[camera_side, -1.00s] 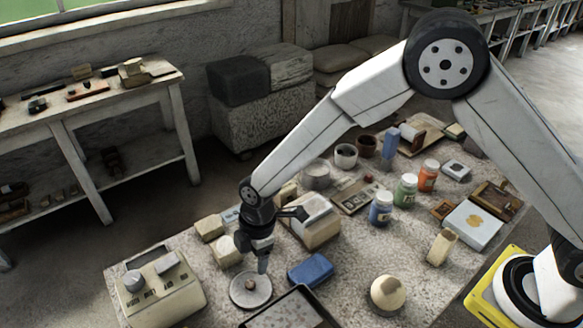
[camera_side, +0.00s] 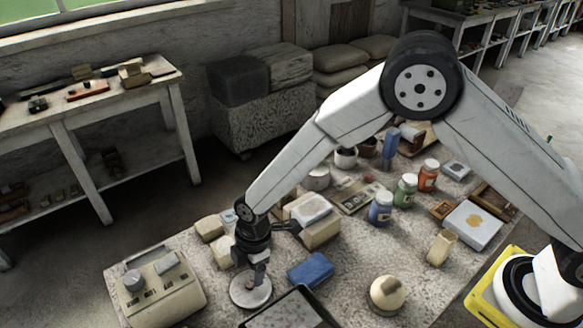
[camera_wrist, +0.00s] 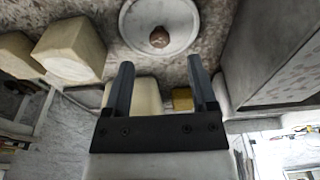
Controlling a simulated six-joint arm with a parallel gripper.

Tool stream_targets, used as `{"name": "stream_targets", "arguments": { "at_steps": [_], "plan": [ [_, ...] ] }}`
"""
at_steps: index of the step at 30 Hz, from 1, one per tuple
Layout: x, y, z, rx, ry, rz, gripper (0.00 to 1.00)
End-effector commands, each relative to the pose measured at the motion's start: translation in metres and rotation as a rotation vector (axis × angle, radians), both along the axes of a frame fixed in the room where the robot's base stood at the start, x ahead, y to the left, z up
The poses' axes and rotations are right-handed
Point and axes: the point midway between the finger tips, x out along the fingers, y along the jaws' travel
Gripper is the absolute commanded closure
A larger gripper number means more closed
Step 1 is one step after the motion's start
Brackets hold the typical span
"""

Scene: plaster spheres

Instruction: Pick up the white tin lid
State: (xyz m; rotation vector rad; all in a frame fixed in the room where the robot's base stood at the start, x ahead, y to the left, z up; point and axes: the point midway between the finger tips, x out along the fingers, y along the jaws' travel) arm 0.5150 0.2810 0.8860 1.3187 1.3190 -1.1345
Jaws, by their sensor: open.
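The white tin lid (camera_side: 249,291) is a round, pale disc with a small brown knob at its centre. It lies flat on the speckled table near the front edge. In the wrist view the lid (camera_wrist: 181,35) shows at the top with its knob, beyond my fingertips. My gripper (camera_side: 258,281) points down close over the lid in the side view and partly hides it, including the knob. In the wrist view my gripper (camera_wrist: 162,75) has its two dark fingers apart, with nothing held between them. I cannot tell whether the fingertips touch the lid.
A beige device with a knob (camera_side: 160,288) stands left of the lid. A dark-framed tray (camera_side: 291,312) lies close at its right front, and a blue block (camera_side: 311,270) sits to the right. Pale blocks (camera_side: 210,228) stand behind. A cream ball (camera_side: 387,294) is farther right.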

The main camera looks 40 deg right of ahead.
Motion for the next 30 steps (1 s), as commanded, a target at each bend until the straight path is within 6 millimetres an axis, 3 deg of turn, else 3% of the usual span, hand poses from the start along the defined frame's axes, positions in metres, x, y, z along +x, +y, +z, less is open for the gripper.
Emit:
{"name": "stream_targets", "arguments": {
  "at_steps": [15,30],
  "plan": [
    [0.000,0.007,-0.045,-0.001,0.000,0.000,0.27],
    [0.000,0.008,-0.049,-0.001,-0.001,0.000,0.27]
  ]
}}
